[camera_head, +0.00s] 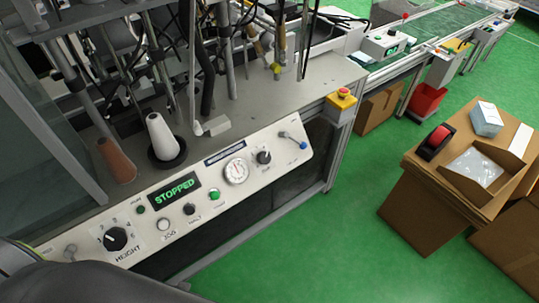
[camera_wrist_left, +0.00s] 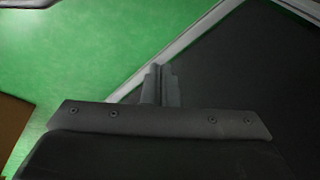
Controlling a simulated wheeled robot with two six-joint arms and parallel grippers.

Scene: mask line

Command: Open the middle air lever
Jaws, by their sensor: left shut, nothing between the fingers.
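A small lever with a blue tip (camera_head: 303,145) sits at the right end of the white control panel (camera_head: 225,190) in the head view. Tiny print beside it is too small to read. No row of levers shows, so I cannot tell which one is the middle one. My left arm fills the lower left corner of the head view, and its fingers do not show there. In the left wrist view my left gripper (camera_wrist_left: 160,72) is shut and empty, above the green floor and a dark panel with a pale frame. My right gripper is not in view.
The panel also has a lit STOPPED display (camera_head: 177,190), a HEIGHT knob (camera_head: 115,239), a dial (camera_head: 236,171) and buttons. A yellow box with a red button (camera_head: 343,96) stands at the machine's corner. Cardboard boxes (camera_head: 425,205) stand at right, with clear green floor between.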

